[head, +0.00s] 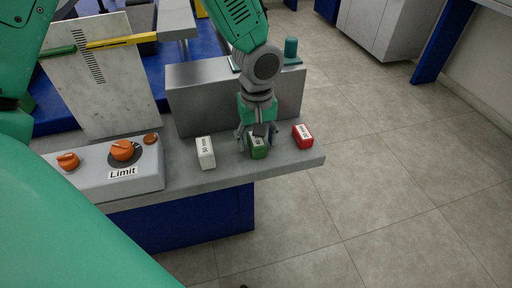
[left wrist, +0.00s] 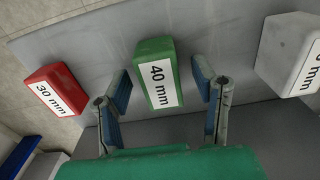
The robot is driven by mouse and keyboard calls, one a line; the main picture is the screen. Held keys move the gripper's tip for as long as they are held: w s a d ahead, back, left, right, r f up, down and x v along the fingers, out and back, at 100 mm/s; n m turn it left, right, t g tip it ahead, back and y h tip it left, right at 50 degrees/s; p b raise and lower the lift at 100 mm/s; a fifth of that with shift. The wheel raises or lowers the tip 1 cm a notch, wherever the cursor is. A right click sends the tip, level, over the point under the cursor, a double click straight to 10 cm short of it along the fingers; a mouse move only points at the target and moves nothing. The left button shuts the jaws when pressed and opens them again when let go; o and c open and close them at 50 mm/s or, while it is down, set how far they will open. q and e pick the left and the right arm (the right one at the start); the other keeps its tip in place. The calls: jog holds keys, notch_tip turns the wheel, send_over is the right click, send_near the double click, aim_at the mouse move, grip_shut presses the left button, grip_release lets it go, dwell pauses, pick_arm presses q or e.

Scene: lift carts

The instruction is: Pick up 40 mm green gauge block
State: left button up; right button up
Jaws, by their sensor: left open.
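The green gauge block (head: 258,149) stands on the grey bench top between a white block and a red block. In the left wrist view the green block (left wrist: 158,75) shows its "40 mm" label and lies between the fingers. My left gripper (head: 257,138) is above and around it in the head view. In the left wrist view my left gripper (left wrist: 162,100) is open, with a gap between each finger and the block. The right gripper is not in view.
The red 30 mm block (head: 303,136) stands to the right near the bench edge, and the white block (head: 205,153) to the left. A grey metal box (head: 190,98) stands behind. A panel with orange knobs (head: 110,176) is at left.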

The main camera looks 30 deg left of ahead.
pick_arm(q)
jog(key=shift+d+f, duration=0.15)
jog(key=shift+d, duration=0.25)
jog(key=shift+a+f, duration=0.15)
jog(key=shift+a, duration=0.5)
grip_shut()
